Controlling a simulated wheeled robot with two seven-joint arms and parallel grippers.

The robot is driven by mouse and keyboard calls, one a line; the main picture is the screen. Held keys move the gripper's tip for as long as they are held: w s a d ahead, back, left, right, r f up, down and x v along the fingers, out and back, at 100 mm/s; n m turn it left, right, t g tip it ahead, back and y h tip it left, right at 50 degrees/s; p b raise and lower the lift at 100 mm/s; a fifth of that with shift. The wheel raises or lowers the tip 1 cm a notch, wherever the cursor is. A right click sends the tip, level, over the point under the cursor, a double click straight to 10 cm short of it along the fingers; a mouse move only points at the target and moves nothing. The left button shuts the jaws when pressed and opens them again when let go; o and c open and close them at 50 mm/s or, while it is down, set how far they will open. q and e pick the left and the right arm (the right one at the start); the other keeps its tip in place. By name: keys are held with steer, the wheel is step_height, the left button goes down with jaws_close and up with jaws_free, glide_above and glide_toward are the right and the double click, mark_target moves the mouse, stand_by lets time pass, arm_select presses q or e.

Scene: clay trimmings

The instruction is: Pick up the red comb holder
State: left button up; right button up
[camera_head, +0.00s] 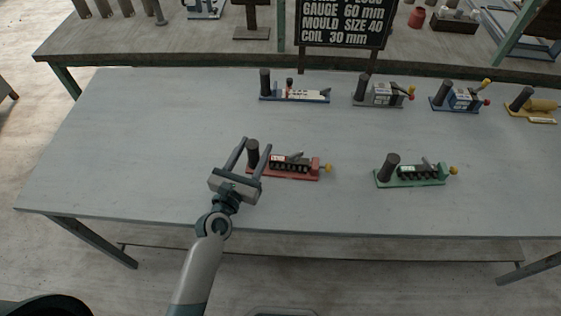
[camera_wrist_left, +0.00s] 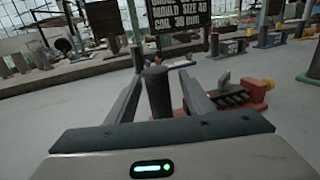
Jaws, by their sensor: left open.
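The red comb holder (camera_head: 284,171) lies on the near part of the grey table, with a dark upright cylinder (camera_head: 253,153) at its left end and a yellow knob at its right end. My left gripper (camera_head: 256,149) is open. Its two fingers stand on either side of the dark cylinder in the head view. In the left wrist view the cylinder (camera_wrist_left: 158,92) shows between the fingers, and the red base (camera_wrist_left: 248,112) extends to the right behind the right finger. I cannot tell whether the fingers touch it. My right gripper is not in view.
A green holder (camera_head: 410,175) of similar shape stands to the right on the grey table (camera_head: 140,150). A row of other holders (camera_head: 295,97) lies along the back. A black sign (camera_head: 343,22) stands behind them. The table's left side is clear.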

arm_select(q)
steer(key=x, duration=0.1)
steer(key=p+x, duration=0.1)
steer(key=x, duration=0.1)
steer(key=shift+w+a+r, duration=0.15)
steer(key=shift+r, duration=0.15)
steer(key=shift+w+f, duration=0.1)
steer(key=shift+w, duration=0.45)
steer(key=shift+c, duration=0.3)
jaws_close()
